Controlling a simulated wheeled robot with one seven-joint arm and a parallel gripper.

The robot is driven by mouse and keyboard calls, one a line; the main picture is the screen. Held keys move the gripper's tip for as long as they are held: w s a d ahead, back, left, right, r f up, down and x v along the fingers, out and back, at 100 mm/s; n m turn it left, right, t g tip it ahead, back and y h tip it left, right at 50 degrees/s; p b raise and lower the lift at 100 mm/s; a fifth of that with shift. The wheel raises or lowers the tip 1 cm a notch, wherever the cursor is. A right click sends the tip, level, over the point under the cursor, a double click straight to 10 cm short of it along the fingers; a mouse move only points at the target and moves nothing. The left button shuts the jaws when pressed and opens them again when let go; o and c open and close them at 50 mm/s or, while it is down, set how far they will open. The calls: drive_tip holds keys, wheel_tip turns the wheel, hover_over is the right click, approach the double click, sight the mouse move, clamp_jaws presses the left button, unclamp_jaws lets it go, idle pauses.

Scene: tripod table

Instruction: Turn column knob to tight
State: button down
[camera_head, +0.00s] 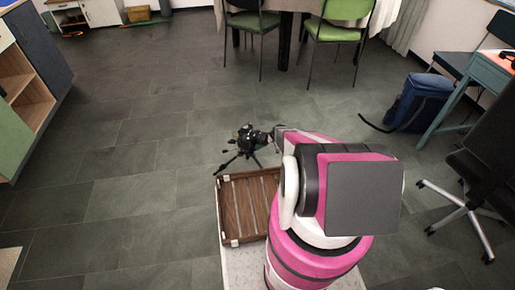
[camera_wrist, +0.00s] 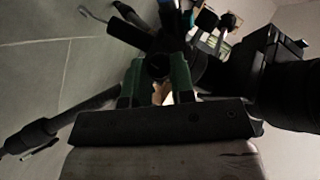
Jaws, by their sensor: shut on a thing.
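A small black tripod (camera_head: 246,158) with a black camera (camera_head: 254,137) on top stands just beyond the wooden tray, left of my arm. In the wrist view the camera (camera_wrist: 285,80) is dark at the right, and a tripod leg (camera_wrist: 70,115) slants down to the left. My gripper (camera_wrist: 157,70) has two green fingers close together, shut on a small dark round part (camera_wrist: 157,65), which looks like the column knob. Its mark or turn angle cannot be read in the dim light. In the head view my arm hides the fingers.
A wooden slatted tray (camera_head: 221,205) lies in front of the tripod, partly behind my arm. Green chairs (camera_head: 338,34) and a covered table are at the back. A blue bag (camera_head: 420,100) and a desk stand at the right. The floor at the left is clear.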

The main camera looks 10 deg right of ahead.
drive_tip(key=shift+w+f+m+g+y, duration=0.15)
drive_tip(key=shift+m+g, duration=0.25)
drive_tip(key=shift+m, duration=0.5)
drive_tip(key=shift+f+m+g+y, duration=0.1)
drive_tip(key=shift+m+g+y, duration=0.25)
drive_tip(key=shift+m, duration=0.55)
drive_tip(key=c, duration=1)
unclamp_jaws()
drive_tip(key=shift+o, duration=0.2)
drive_tip(key=shift+d, duration=0.1)
